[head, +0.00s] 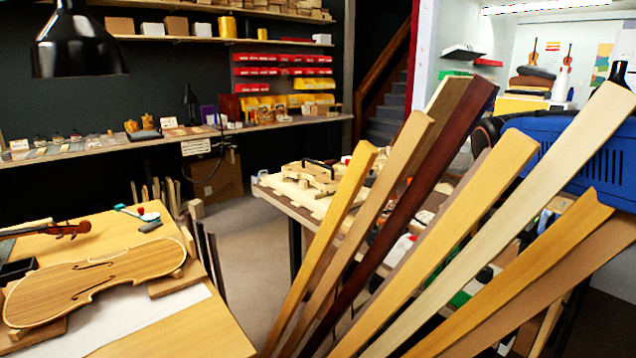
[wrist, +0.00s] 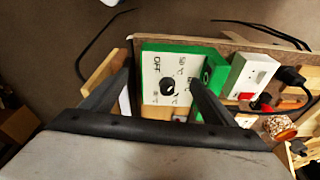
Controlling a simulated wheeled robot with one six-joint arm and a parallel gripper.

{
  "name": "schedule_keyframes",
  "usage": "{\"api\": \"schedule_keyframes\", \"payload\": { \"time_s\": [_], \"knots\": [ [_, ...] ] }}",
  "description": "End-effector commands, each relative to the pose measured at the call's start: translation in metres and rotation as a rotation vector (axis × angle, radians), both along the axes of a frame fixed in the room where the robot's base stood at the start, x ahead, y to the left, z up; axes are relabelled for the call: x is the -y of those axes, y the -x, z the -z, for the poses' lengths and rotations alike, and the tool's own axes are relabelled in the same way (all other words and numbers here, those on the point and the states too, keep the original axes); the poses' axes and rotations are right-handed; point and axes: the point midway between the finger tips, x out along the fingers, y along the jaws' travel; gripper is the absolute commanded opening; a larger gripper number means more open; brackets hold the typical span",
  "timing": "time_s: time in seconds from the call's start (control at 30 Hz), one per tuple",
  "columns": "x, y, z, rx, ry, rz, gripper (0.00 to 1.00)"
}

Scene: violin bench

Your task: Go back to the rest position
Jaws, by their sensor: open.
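My gripper (wrist: 165,95) shows in the wrist view with its two dark fingers apart. A green box with a white face and a black knob (wrist: 168,87) lies beyond the fingers and shows between them. I cannot tell how far the fingertips are from it, and no object is seen held. The head view does not clearly show my gripper.
In the head view, long wooden strips (head: 440,200) fan across the right foreground. A violin body (head: 95,278) lies on the left bench (head: 200,330). Floor (head: 243,235) is clear between benches. A white socket box (wrist: 250,75) stands beside the green box.

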Motion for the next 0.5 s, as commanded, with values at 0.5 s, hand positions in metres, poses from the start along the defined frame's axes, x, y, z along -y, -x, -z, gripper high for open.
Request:
{"api": "schedule_keyframes", "payload": {
  "time_s": [0.5],
  "knots": [
    [-0.041,0.117,0.084,0.130,0.048,-0.739,0.80]
  ]
}}
